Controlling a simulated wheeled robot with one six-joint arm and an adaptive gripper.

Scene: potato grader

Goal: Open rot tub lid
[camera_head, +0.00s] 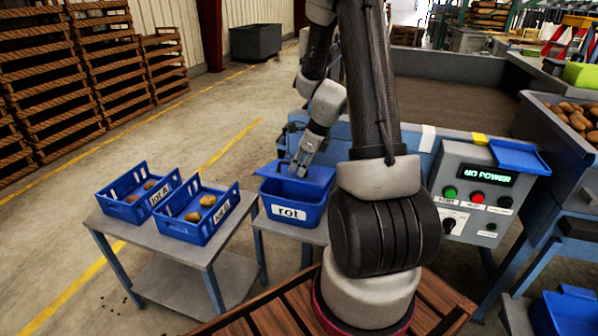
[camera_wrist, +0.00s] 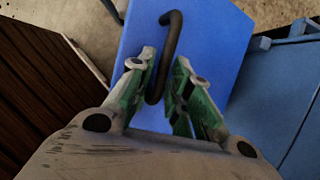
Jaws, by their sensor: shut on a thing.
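The blue rot tub (camera_head: 318,212) stands on a small grey stand, with a white "rot" label on its front. Its blue lid (camera_wrist: 215,60) fills the middle of the wrist view and carries a dark bent bar handle (camera_wrist: 172,40). My gripper (camera_wrist: 160,72) has its fingers on either side of this handle and is shut on it. In the head view my gripper (camera_head: 300,168) reaches down to the top of the tub and hides part of the lid. I cannot tell how far the lid is raised.
Two blue crates, lot A (camera_head: 127,208) and lot B (camera_head: 183,232), hold potatoes on a grey table (camera_head: 215,255) left of the tub. A control box (camera_head: 470,185) with buttons stands to the right.

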